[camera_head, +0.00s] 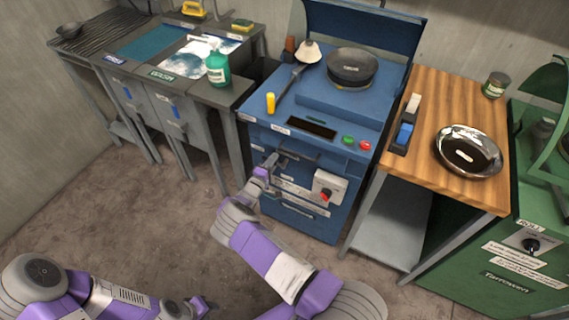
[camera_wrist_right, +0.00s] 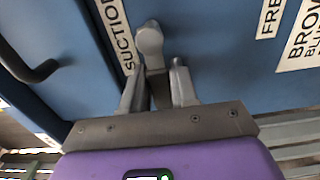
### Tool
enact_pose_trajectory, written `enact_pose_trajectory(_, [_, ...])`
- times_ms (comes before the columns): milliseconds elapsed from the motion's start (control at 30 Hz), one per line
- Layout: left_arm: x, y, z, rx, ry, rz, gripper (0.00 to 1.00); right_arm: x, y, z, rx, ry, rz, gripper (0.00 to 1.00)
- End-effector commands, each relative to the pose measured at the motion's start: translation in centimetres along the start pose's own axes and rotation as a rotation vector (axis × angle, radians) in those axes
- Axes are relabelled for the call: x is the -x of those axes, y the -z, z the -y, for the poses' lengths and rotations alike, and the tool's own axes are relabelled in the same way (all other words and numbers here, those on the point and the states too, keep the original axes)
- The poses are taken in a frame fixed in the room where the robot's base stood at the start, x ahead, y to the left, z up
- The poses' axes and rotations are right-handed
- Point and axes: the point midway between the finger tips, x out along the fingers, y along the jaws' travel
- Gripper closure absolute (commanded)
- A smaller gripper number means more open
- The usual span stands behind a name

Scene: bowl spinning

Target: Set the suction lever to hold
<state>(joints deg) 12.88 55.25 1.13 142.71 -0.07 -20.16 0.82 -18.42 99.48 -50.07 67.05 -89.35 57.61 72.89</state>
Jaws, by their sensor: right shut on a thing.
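The suction lever (camera_wrist_right: 150,42) is a grey rounded handle on the blue machine's front, beside a white label whose readable part says SUCTION. My right gripper (camera_wrist_right: 159,78) is shut on the lever, one finger on each side of its stem; the knob sticks out past the fingertips. A label reading FREE (camera_wrist_right: 270,18) lies to the lever's right; no hold label can be read. In the head view my right gripper (camera_head: 268,166) is at the machine's front and largely covers the lever. My left gripper (camera_head: 203,304) is low near the bottom edge, away from the machine; its jaws are unclear.
The blue machine (camera_head: 330,112) carries a dark round bowl (camera_head: 351,67). A red knob (camera_head: 325,196) is on its front, right of my right gripper. A wooden table (camera_head: 440,100) with a shiny bowl (camera_head: 468,152) stands right. Grey benches stand left; the floor (camera_head: 130,210) is clear.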

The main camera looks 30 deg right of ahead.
Motion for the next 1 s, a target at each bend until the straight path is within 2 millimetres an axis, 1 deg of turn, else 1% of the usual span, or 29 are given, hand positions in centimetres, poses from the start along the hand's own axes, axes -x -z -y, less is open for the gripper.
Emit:
enact_pose_trajectory(133, [-0.05, 0.00, 0.03, 0.000, 0.000, 0.000, 0.67, 0.30, 0.53, -0.10, -0.017, 0.000, -0.008, 1.00])
enact_pose_trajectory(467, [-0.04, 0.00, 0.02, 0.000, 0.000, 0.000, 0.67, 0.26, 0.51, -0.16, -0.021, 0.000, -0.008, 1.00])
enact_pose_trajectory(500, [-0.04, 0.00, 0.02, 0.000, 0.000, 0.000, 0.67, 0.26, 0.52, -0.16, -0.021, 0.000, -0.008, 0.69])
enact_pose_trajectory(567, [-0.04, 0.00, 0.02, 0.000, 0.000, 0.000, 0.67, 0.26, 0.51, -0.16, -0.021, 0.000, -0.008, 0.59])
enact_pose_trajectory(600, [-0.04, 0.00, 0.02, 0.000, 0.000, 0.000, 0.67, 0.26, 0.51, -0.15, -0.020, 0.000, -0.008, 0.53])
enact_pose_trajectory(633, [-0.04, 0.00, 0.02, 0.000, 0.000, 0.000, 0.67, 0.26, 0.50, -0.14, -0.019, 0.000, -0.008, 0.51])
enact_pose_trajectory(867, [-0.04, 0.00, 0.01, 0.000, 0.000, 0.000, 0.67, 0.27, 0.46, -0.10, -0.016, 0.000, -0.008, 0.51])
enact_pose_trajectory(1000, [0.31, -0.02, -0.11, 0.000, 0.000, 0.000, 0.67, 1.11, 0.48, -0.18, -0.014, 0.001, -0.009, 0.51])
